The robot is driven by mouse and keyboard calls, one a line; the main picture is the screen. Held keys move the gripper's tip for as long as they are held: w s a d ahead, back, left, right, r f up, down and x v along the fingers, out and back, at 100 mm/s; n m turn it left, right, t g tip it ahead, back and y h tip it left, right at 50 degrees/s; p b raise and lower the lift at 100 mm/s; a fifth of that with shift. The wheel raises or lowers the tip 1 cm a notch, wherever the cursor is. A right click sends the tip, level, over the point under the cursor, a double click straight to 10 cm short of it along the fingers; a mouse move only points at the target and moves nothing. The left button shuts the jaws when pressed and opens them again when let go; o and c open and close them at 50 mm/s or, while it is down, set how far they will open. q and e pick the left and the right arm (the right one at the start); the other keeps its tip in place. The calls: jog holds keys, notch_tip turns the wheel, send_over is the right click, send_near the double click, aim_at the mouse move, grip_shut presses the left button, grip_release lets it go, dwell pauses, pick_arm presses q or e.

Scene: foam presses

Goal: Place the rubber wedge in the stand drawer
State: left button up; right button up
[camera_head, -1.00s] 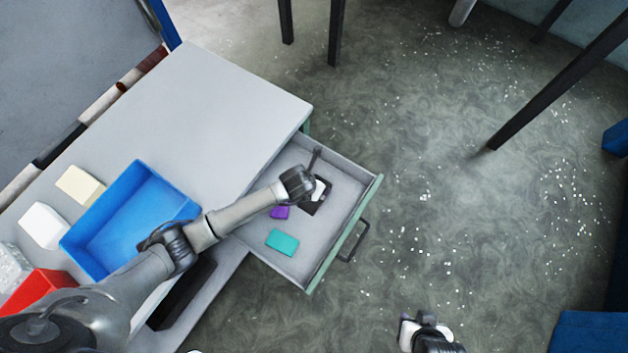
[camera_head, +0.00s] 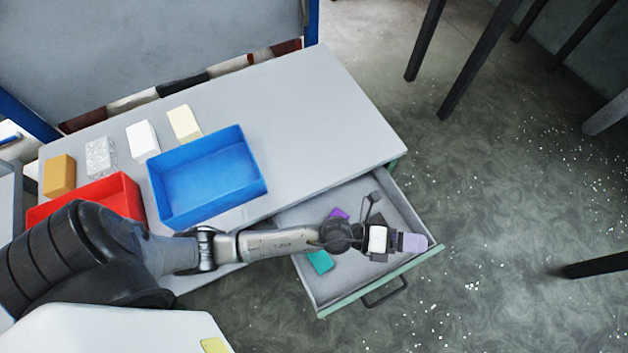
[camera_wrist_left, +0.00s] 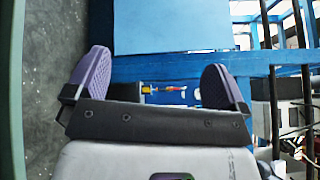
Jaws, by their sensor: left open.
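The stand drawer (camera_head: 348,293) is pulled out from the grey stand. A teal block (camera_head: 320,261) and a purple piece (camera_head: 340,214) lie in it, both partly covered by my left arm. I cannot tell which, if either, is the rubber wedge. My left gripper (camera_head: 412,242) is over the drawer's front right part, near its front panel, beyond both pieces. In the left wrist view my left gripper (camera_wrist_left: 158,80) has its two purple fingers wide apart with nothing between them. My right gripper is out of view.
On the stand top (camera_head: 310,110) are a blue bin (camera_head: 205,178), a red bin (camera_head: 122,190), and white (camera_head: 142,139), cream (camera_head: 184,122), clear (camera_head: 101,157) and orange-brown (camera_head: 60,175) blocks. The drawer handle (camera_head: 385,292) sticks out in front.

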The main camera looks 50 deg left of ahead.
pick_arm(q)
jog(key=s+a+r+n+t+y, duration=0.1)
jog(key=a+n+t+y, duration=0.2)
jog(key=a+n+y, duration=0.65)
jog(key=s+a+r+n+t+y, duration=0.25)
jog(key=a+n+y, duration=0.4)
jog(key=n, duration=0.55)
jog(key=s+a+f+n+g, duration=0.6)
jog(key=s+f+g, duration=0.2)
jog(key=s, duration=0.1)
jog(key=s+d+f+g+h, duration=0.1)
jog(key=s+g, duration=0.2)
jog(key=s, duration=0.2)
jog(key=s+d+f+g+h, duration=0.1)
jog(key=s+g, duration=0.2)
jog(key=s, duration=0.2)
jog(key=shift+s+d+f+n+h, duration=0.2)
jog(key=shift+d+f+n+h, duration=0.1)
jog(key=shift+n, duration=0.15)
